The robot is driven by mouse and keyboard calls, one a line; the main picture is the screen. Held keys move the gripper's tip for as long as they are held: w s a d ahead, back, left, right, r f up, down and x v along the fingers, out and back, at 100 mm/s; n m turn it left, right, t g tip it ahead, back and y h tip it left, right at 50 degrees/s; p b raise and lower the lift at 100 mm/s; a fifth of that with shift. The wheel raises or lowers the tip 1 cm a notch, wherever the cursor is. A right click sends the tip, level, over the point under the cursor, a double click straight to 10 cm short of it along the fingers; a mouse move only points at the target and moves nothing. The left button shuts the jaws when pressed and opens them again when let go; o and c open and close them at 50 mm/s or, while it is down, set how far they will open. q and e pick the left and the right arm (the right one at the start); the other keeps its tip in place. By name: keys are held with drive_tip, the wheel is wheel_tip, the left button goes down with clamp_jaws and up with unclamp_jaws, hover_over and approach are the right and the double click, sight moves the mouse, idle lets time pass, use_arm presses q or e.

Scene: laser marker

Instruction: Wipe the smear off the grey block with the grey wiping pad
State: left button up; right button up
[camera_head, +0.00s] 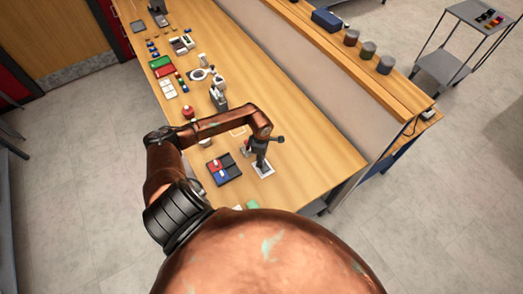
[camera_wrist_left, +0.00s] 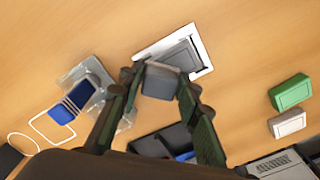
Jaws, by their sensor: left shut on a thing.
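My left gripper (camera_head: 260,160) is over the white-framed square near the right edge of the bench. In the left wrist view its two fingers (camera_wrist_left: 160,88) are shut on a small grey piece, which looks like the grey wiping pad (camera_wrist_left: 160,82). The grey block (camera_wrist_left: 184,55) sits in a white square frame (camera_wrist_left: 204,67) just beyond the pad, which partly covers it. I cannot tell whether the pad touches the block. I cannot make out the smear. My right gripper is not in view.
A dark tray (camera_head: 234,174) with red and blue pieces lies just left of the gripper. A green block (camera_wrist_left: 290,92) and a white block (camera_wrist_left: 287,124) lie right in the wrist view; a blue piece (camera_wrist_left: 85,94) in a clear holder lies left. Bench beyond the frame is clear.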

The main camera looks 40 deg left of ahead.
use_arm(q)
wheel_tip(320, 180, up, 4)
drive_tip(key=shift+f+p, duration=0.15)
drive_tip(key=shift+p, duration=0.55)
drive_tip(key=shift+r+p, duration=0.7)
drive_tip(key=shift+r, duration=0.75)
drive_tip(key=shift+d+r+p, duration=0.1)
drive_tip(key=shift+r+p, duration=0.2)
drive_tip(key=shift+r, duration=0.5)
